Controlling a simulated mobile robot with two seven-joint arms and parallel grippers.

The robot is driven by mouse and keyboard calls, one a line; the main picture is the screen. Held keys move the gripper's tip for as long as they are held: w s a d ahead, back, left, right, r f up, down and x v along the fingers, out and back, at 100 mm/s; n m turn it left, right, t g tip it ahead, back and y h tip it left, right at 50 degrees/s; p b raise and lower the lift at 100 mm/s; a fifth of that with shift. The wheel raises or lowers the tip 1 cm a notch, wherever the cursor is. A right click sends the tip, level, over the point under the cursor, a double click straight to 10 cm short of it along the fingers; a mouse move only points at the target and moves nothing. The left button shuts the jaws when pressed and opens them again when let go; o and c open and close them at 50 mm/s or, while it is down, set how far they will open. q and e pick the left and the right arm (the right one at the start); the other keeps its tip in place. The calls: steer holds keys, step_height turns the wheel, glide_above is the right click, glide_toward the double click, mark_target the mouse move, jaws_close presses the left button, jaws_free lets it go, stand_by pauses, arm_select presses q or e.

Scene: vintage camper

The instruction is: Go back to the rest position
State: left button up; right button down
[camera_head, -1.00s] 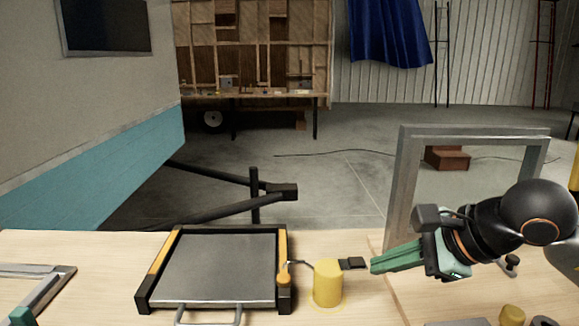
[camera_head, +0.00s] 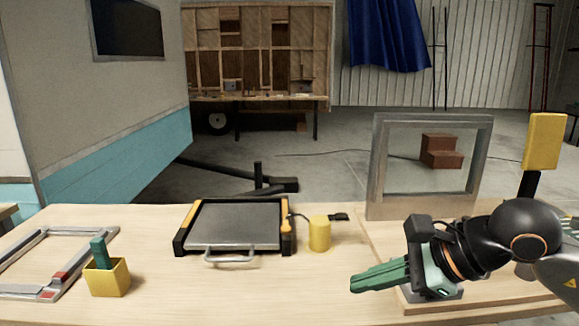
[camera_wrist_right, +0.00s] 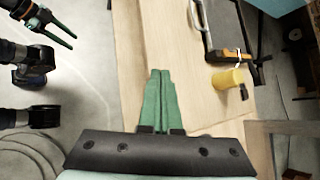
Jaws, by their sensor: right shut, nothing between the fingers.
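My right gripper (camera_head: 356,282) has green fingers pressed together with nothing between them. It is over the front right part of the wooden table (camera_head: 200,292), in front of and apart from the yellow cylinder (camera_head: 319,234). In the right wrist view its shut fingers (camera_wrist_right: 160,74) point up the picture over the pale tabletop, with the yellow cylinder (camera_wrist_right: 228,79) to their right. My left gripper (camera_wrist_right: 72,42) shows at the upper left of that view, its green fingers apart and empty, beyond the table edge. It is out of the head view.
A flat griddle-like device (camera_head: 233,222) with a front handle stands mid-table. A yellow box (camera_head: 107,278) with a green piece in it and a grey frame (camera_head: 40,285) lie at left. An upright grey frame (camera_head: 377,165) stands behind my right arm. The table's front middle is clear.

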steer(key=s+a+m+g+y, duration=0.2)
steer(key=s+a+m+y, duration=0.3)
steer(key=a+m+y, duration=0.6)
steer(key=w+d+f+m+t+h, duration=0.35)
steer(key=m+t, duration=0.35)
steer(key=m, duration=0.4)
steer(key=w+d+f+m+t+h, duration=0.25)
steer(key=d+f+m+t, duration=0.35)
steer(key=m, duration=0.5)
step_height(320, 180, down, 11)
steer(key=d+m+h, duration=0.2)
steer(key=m+h, duration=0.4)
steer(key=m, duration=0.3)
steer(key=s+d+f+m+g+h, duration=0.1)
steer(key=s+f+m+g+h, duration=0.2)
steer(key=s+f, duration=0.5)
steer(key=s+d+f+m+g+h, duration=0.1)
steer(key=s+f+m+g, duration=0.35)
steer(key=f, duration=0.55)
arm_select(q)
steer(key=a+r+p, duration=0.3)
steer(key=r+p, duration=0.7)
steer(key=p, duration=0.4)
steer(key=shift+s+n+y, duration=0.4)
arm_select(e)
steer(key=s+d+r+m, duration=0.2)
steer(key=s+d+r, duration=0.1)
steer(key=r, duration=0.6)
steer(key=shift+s+h, duration=0.4)
steer(key=shift+s, duration=0.25)
